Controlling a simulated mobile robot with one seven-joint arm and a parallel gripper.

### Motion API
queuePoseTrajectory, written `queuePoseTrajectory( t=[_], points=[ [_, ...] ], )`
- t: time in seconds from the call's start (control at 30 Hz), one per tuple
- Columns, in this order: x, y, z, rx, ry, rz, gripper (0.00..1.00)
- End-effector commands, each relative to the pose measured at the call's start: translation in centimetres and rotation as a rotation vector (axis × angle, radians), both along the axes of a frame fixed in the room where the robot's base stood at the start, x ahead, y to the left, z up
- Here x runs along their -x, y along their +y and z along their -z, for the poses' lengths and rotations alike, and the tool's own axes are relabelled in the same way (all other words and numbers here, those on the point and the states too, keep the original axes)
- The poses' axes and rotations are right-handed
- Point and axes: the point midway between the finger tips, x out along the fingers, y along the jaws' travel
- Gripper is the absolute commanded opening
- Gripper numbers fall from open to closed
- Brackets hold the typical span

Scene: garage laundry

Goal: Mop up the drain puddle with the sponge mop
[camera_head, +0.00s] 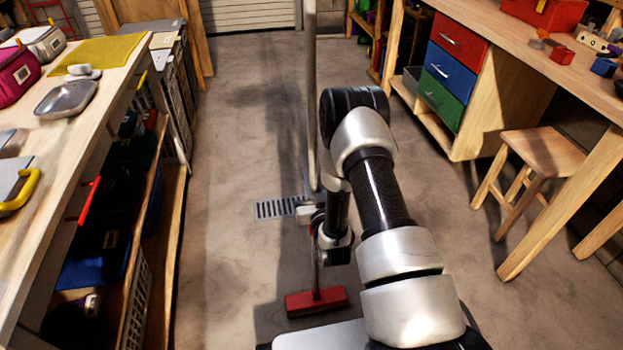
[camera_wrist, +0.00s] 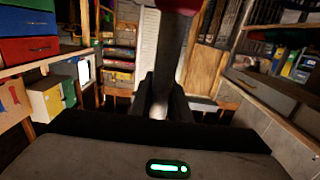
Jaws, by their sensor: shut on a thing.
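The sponge mop has a red head (camera_head: 316,302) that is low at the floor, in front of my base. Its pale handle (camera_head: 311,100) rises nearly upright out of the top of the head view. My gripper (camera_head: 308,213) is shut on the mop handle, partly hidden by my arm. In the wrist view my gripper's dark fingers (camera_wrist: 165,105) close around the handle (camera_wrist: 178,45). A metal drain grate (camera_head: 276,208) lies in the floor beyond the mop head, slightly left. Darker floor shows around and beyond the grate; I cannot tell the puddle's outline from shadow.
A workbench (camera_head: 120,75) with shelves runs along the left. On the right stand a workbench with red, blue and green drawers (camera_head: 450,75) and a wooden stool (camera_head: 530,160). The concrete floor (camera_head: 225,150) between them is clear. A white shutter (camera_head: 250,14) closes the far end.

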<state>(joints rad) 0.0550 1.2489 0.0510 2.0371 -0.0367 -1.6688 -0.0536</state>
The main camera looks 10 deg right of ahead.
Motion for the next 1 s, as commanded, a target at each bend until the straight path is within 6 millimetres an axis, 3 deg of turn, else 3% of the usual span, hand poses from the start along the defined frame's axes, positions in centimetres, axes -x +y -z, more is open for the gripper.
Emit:
queuePoseTrajectory(
  t=[0.53, 0.83, 1.0],
  points=[
    [-0.3, 0.0, 0.6, 0.000, -0.005, 0.000, 0.00],
    [-3.8, 0.0, 0.6, 0.000, -0.007, 0.000, 0.00],
    [-4.7, 0.0, 0.6, 0.000, -0.005, 0.000, 0.00]
  ],
)
